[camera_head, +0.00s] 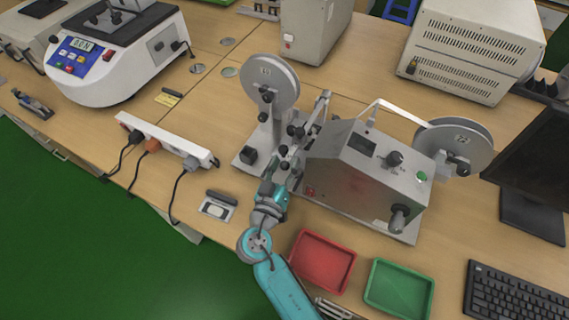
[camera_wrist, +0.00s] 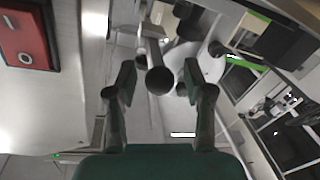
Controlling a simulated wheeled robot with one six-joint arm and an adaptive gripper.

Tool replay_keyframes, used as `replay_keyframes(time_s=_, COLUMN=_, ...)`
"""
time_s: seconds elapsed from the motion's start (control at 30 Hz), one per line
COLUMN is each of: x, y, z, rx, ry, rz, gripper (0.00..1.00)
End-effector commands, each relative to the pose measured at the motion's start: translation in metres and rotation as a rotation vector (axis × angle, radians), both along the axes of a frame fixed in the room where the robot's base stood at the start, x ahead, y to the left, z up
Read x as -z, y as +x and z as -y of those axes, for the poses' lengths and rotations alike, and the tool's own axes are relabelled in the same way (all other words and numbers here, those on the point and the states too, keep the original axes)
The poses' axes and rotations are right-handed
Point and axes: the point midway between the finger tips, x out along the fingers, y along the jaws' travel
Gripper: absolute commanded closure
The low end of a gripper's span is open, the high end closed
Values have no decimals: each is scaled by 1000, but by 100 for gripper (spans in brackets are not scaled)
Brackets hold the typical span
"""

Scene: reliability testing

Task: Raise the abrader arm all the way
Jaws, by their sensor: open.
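The abrader (camera_head: 365,175) is a grey metal machine in the middle of the table, with a large white wheel on each side. Its arm (camera_head: 322,105) is a slim metal bar among several black knobs, left of the grey housing. My gripper (camera_head: 273,180) is at the abrader's front left, close to the lower knobs; its fingertips are hard to make out there. In the wrist view my gripper (camera_wrist: 157,85) is open, its two green fingers apart. A dark round knob (camera_wrist: 160,81) on a metal rod shows between them; I cannot tell whether they touch it.
The abrader's red switch (camera_wrist: 27,38) is close on the left in the wrist view. A red tray (camera_head: 323,261) and a green tray (camera_head: 399,288) lie in front of the abrader. A power strip (camera_head: 165,138) with cables lies to the left. A monitor (camera_head: 530,160) stands to the right.

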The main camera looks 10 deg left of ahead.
Motion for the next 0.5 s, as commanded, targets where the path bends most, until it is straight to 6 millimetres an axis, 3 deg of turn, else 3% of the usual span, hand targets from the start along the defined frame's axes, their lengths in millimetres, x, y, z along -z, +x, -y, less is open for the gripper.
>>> replay_keyframes(time_s=0.07, x=0, y=0, z=0, rx=0, ry=0, rz=0, gripper=48)
replay_keyframes(time_s=0.1, x=0, y=0, z=0, rx=0, ry=0, rz=0, gripper=53)
replay_keyframes(time_s=0.3, x=0, y=0, z=0, rx=0, ry=0, rz=0, gripper=100)
replay_keyframes(time_s=0.5, x=0, y=0, z=0, rx=0, ry=0, rz=0, gripper=100)
